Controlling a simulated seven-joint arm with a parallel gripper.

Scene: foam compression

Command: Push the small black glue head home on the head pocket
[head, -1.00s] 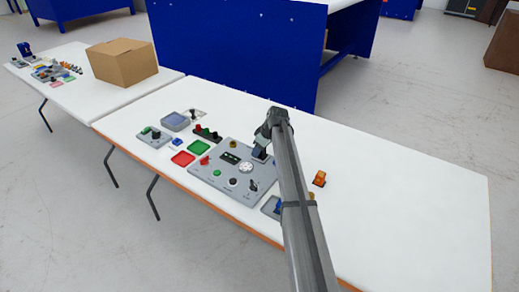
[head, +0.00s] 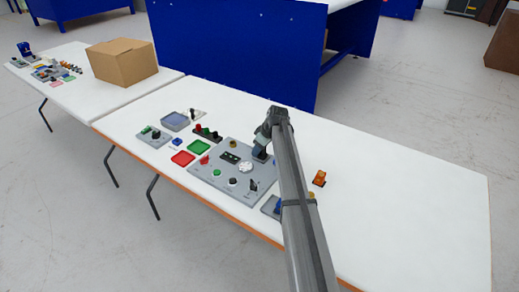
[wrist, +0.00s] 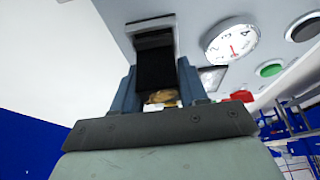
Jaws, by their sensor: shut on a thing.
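In the wrist view the small black glue head (wrist: 155,68) is a dark block between the two blue-grey fingers of my gripper (wrist: 158,85), which is shut on it. Its far end meets a dark rectangular opening with a pale edge (wrist: 152,24) on the grey panel, which looks like the head pocket. I cannot tell how deep the head sits. In the head view my gripper (head: 262,150) is over the upper right part of the grey panel (head: 212,181). My arm and gripper hide the pocket there.
A white dial (wrist: 232,43), a green button (wrist: 270,69) and a black button (wrist: 303,27) lie right of the pocket in the wrist view. An orange object (head: 319,178) stands right of my arm; the table beyond is clear.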

